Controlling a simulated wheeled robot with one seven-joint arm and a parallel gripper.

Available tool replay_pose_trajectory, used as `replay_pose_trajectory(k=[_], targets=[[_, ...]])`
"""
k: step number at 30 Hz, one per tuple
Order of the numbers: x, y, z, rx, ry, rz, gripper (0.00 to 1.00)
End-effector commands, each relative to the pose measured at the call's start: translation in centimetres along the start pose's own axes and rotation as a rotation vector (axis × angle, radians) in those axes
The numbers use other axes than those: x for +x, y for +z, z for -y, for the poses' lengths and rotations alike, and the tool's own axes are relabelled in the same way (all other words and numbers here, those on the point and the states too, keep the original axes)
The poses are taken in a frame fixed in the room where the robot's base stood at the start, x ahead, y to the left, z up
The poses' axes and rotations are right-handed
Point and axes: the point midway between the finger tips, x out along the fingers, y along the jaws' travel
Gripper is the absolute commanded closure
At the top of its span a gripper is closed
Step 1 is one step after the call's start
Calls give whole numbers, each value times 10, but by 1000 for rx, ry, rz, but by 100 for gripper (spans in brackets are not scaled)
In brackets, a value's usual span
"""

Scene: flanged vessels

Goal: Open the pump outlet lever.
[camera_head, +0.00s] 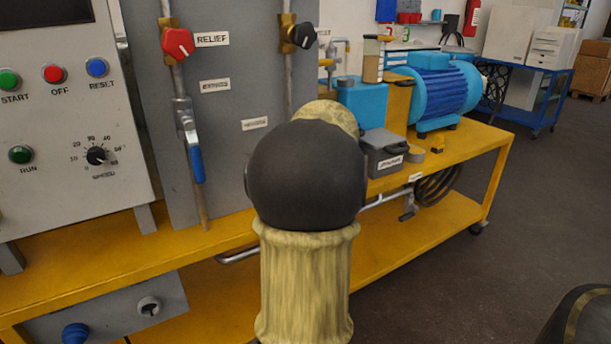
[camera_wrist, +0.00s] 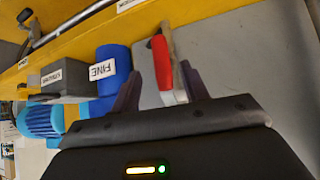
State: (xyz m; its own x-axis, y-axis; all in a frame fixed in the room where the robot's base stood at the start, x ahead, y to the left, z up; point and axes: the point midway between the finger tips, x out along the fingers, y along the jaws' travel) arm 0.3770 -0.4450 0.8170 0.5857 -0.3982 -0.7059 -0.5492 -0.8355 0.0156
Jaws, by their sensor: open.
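In the wrist view, a red-handled lever (camera_wrist: 160,62) with a pale metal end lies between the two fingers of my open gripper (camera_wrist: 160,70). I cannot tell whether either finger touches it. No readable label shows which lever is the pump outlet one. A blue-handled lever (camera_head: 196,162) hangs down on a vertical pipe at the grey panel in the head view. My arm hides my gripper and the red lever in the head view. The blue pump motor (camera_head: 442,88) sits on the yellow bench to the right.
In the wrist view, a blue cylinder labelled FINE (camera_wrist: 113,66) and a dark box (camera_wrist: 66,78) stand left of the fingers. A red RELIEF knob (camera_head: 177,43) and a black knob (camera_head: 303,35) sit on the panel. The yellow bench (camera_head: 467,140) has open floor to its right.

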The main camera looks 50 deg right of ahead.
Motion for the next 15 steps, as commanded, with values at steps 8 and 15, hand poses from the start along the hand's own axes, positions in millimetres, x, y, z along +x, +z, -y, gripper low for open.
replay_pose_trajectory(k=[8, 15], targets=[[-60, -2, 0, 0, 1, -1, 55], [-96, 0, 0, 0, 1, 1, 55]])
